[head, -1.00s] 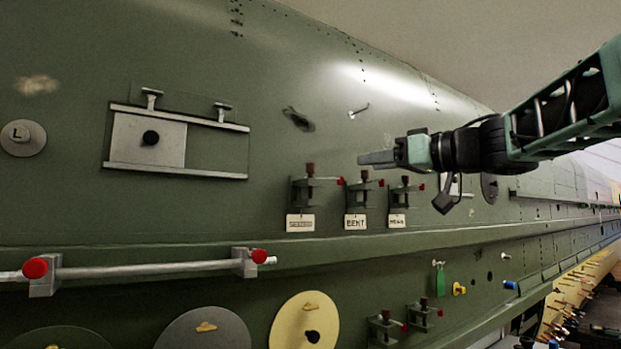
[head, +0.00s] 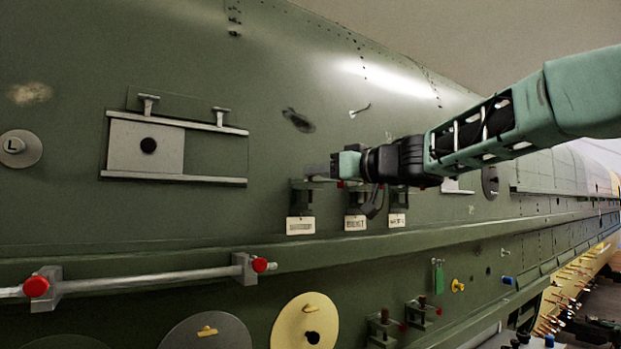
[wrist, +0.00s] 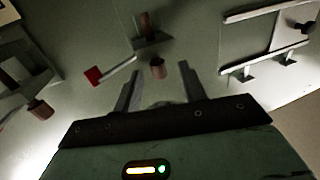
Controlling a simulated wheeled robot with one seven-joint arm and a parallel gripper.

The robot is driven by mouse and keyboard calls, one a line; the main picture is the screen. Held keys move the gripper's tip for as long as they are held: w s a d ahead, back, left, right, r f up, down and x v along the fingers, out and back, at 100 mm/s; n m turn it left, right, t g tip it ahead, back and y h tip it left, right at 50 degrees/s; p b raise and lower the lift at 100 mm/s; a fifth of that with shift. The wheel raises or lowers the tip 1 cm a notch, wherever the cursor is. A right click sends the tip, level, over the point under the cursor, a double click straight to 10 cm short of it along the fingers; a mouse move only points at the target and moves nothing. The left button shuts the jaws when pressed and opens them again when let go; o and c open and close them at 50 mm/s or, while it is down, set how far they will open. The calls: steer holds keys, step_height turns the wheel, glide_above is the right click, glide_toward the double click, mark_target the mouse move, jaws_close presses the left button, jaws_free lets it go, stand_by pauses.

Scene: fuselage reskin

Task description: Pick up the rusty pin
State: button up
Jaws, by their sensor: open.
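Three brackets in a row on the green skin each hold an upright brown pin; I cannot tell by colour alone which is the rusty one. My gripper (head: 318,170) is at the leftmost bracket (head: 301,200) and hides its pin top in the head view. In the wrist view, which is turned over, the brown pin (wrist: 157,68) stands in its bracket (wrist: 152,43), its head a little beyond and between the fingertips. My gripper (wrist: 160,83) is open and empty. A rod with a red end (wrist: 93,75) sticks out sideways from this bracket.
The neighbouring bracket and its brown pin (wrist: 40,108) are close by. White tags (head: 300,225) hang under the brackets. A panel with rails (head: 175,145) is on the left. A ledge (head: 250,256) and a grey bar (head: 150,271) run below.

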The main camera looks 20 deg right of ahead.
steer(key=x, duration=0.4)
steer(key=shift+w+d+r+p, duration=0.1)
steer(key=shift+r+p, duration=0.05)
steer(key=shift+p, duration=0.25)
steer(key=shift+c, duration=0.2)
jaws_close()
steer(key=shift+r, duration=0.1)
